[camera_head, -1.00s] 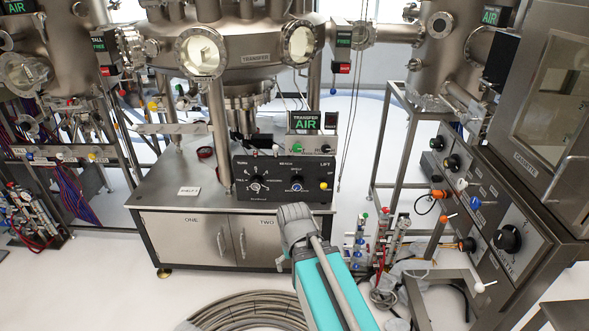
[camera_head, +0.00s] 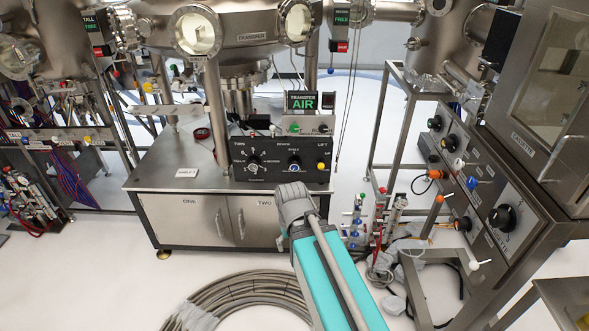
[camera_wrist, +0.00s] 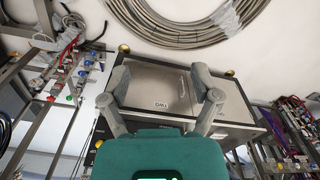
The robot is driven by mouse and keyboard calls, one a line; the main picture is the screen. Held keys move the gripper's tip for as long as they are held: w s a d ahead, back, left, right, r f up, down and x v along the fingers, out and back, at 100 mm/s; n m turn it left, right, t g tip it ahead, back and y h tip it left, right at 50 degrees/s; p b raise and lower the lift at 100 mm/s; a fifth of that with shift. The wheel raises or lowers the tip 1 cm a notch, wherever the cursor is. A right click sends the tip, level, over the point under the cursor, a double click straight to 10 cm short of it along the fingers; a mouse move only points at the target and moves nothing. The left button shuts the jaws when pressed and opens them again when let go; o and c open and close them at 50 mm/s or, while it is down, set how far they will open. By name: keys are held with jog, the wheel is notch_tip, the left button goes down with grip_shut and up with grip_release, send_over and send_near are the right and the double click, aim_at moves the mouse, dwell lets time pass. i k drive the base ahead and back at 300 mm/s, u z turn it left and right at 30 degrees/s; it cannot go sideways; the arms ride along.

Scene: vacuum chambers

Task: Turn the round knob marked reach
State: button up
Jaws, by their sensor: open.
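In the head view, a black control panel (camera_head: 271,174) sits on the front of the steel cabinet. The round knob under the label that seems to read REACH (camera_head: 294,163) is dark with a pale ring of marks, right of the panel's middle. A second knob (camera_head: 254,163) under TURN is to its left, and LIFT is lettered to its right. In the wrist view, my gripper (camera_wrist: 163,88) is open and empty, with cabinet doors beyond and apart from its fingers. I cannot make out the knob there. In the head view, my teal and grey arm stands in front of the cabinet, below the panel.
A lit TRANSFER AIR display (camera_head: 303,102) stands above the panel. Coiled hose (camera_head: 236,297) lies on the floor before the cabinet. At right, a metal frame and a sloped console with a large black knob (camera_head: 502,217) stand close. Small valves (camera_head: 384,215) stand right of the cabinet.

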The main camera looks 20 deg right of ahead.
aim_at(293, 163)
jog(key=k, duration=1)
jog(key=z, duration=0.8)
jog(key=i, duration=1.45)
